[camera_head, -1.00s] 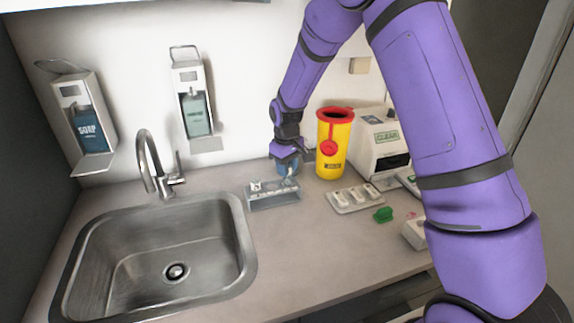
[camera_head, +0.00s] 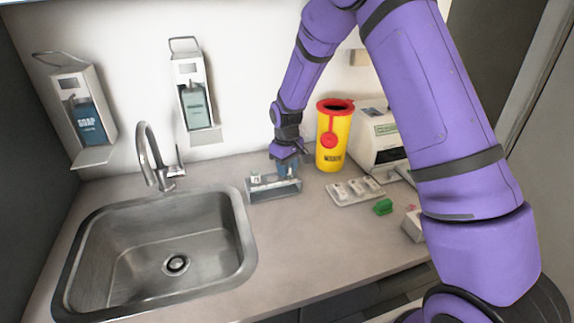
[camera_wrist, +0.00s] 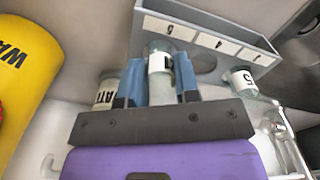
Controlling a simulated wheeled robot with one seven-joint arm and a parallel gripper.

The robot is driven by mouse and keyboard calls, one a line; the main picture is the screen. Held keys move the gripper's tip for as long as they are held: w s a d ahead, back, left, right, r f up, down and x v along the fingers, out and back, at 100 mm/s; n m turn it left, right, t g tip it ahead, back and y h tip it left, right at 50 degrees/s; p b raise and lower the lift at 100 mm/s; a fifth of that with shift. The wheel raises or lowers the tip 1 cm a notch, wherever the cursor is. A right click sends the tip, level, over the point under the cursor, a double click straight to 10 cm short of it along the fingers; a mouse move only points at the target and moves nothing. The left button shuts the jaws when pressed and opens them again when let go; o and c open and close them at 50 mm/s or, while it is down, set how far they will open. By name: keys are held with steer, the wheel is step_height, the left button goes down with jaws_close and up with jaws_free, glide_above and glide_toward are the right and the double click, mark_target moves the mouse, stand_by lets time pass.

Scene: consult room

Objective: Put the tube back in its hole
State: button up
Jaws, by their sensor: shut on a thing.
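My gripper (camera_head: 287,170) is over the right part of the small grey tube rack (camera_head: 262,195) on the counter. In the wrist view my gripper (camera_wrist: 160,85) has its blue fingers shut on a clear tube (camera_wrist: 160,62) with a white, dark-lettered label. The rack (camera_wrist: 268,45) with its numbered white labels is close beyond the held tube. Another labelled tube (camera_wrist: 243,77) shows at the rack, to the right of the held one. I cannot tell whether the held tube's end is inside a hole.
A yellow sharps bin (camera_head: 333,140) with a red rim stands right of my gripper. A white tray (camera_head: 355,191), a green object (camera_head: 383,207) and a white machine (camera_head: 378,145) are farther right. The sink (camera_head: 165,250) is to the left. A labelled container (camera_wrist: 105,92) shows beside the fingers.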

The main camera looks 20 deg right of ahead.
steer(key=shift+f, duration=0.15)
steer(key=o, duration=1)
step_height(320, 180, up, 11)
steer(key=shift+a+f, duration=0.1)
steer(key=shift+s, duration=0.1)
